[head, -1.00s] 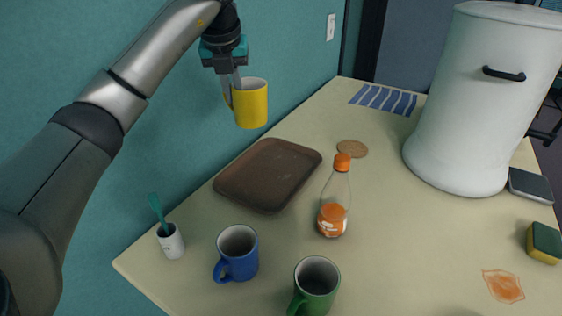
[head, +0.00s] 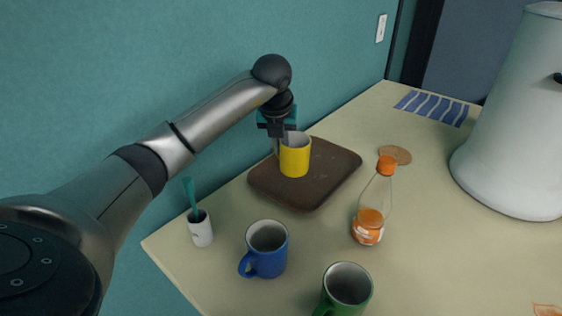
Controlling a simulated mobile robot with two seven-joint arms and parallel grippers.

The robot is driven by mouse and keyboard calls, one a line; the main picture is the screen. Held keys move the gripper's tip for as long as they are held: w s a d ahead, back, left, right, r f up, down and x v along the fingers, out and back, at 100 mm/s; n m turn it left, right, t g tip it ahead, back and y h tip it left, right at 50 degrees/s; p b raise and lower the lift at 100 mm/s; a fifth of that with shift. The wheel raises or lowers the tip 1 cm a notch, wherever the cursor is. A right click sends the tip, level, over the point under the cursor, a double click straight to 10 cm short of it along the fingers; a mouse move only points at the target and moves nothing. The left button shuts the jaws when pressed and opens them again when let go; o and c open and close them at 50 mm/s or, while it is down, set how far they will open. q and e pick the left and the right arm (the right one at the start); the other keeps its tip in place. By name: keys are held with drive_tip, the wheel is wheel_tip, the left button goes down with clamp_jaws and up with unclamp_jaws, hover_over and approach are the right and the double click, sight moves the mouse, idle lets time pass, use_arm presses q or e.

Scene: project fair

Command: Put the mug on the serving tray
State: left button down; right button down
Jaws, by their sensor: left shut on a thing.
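The yellow mug (head: 295,160) is upright at the brown serving tray (head: 326,183), over its left-middle part. I cannot tell whether its base touches the tray. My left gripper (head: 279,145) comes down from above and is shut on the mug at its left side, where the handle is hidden. A blue mug (head: 266,250) and a green mug (head: 346,287) stand on the table nearer to me. My right gripper is not in view.
A bottle with an orange cap (head: 371,208) stands right of the tray. A white cup with a teal brush (head: 201,229) is at the left edge. A cork coaster (head: 396,155), a striped cloth (head: 432,107) and a large white bin (head: 515,130) are farther right.

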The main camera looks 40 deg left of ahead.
sight(281, 159)
use_arm(q)
wheel_tip(281, 159, down, 4)
drive_tip(key=shift+f+b, duration=0.2)
drive_tip(key=shift+b, duration=0.1)
drive_tip(key=c, duration=0.9)
unclamp_jaws()
drive_tip(key=shift+c, duration=0.2)
drive_tip(key=p+v, duration=0.1)
drive_tip(key=v, duration=1.1)
drive_tip(key=shift+p, duration=0.35)
